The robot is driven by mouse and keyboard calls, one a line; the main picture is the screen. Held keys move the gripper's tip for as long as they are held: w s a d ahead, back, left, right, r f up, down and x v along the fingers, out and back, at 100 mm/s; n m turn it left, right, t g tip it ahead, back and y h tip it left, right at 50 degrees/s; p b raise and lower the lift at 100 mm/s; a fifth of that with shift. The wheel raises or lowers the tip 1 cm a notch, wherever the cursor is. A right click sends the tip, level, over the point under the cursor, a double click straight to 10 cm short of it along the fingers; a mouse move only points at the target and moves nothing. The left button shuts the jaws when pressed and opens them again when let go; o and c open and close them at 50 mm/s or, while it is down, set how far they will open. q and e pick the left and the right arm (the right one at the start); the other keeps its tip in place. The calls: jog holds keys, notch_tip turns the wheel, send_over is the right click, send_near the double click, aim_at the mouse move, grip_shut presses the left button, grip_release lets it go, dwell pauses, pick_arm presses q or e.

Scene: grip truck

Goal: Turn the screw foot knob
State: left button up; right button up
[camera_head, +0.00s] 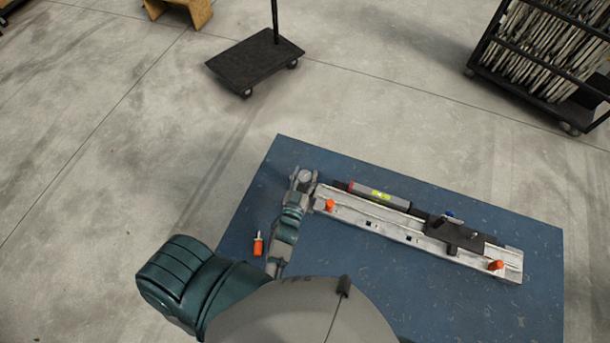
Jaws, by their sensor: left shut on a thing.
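A long pale metal rail (400,232) lies slantwise on the blue table. An orange screw foot knob (330,205) stands near its left end and another orange knob (496,265) near its right end. My left gripper (307,182) is at the rail's left end, a little up and left of the nearer orange knob and apart from it. It is shut on a small part at that end, mostly hidden by the fingers; I cannot tell which part. My right gripper is not in view.
A level (378,195) with a yellow-green vial lies along the rail's far edge. A black clamp-like block (455,235) sits on the rail's right part. A loose orange-handled piece (258,243) lies left of my forearm. The blue table (400,290) is clear in front.

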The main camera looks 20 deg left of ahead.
aim_at(303, 182)
pick_arm(q)
jog(key=shift+r, duration=0.1)
jog(key=o, duration=1.2)
jog(key=shift+s, duration=0.15)
jog(key=s, duration=0.2)
jog(key=s+d, duration=0.1)
jog(key=s, duration=0.4)
jog(key=shift+s+d, duration=0.1)
jog(key=shift+d, duration=0.05)
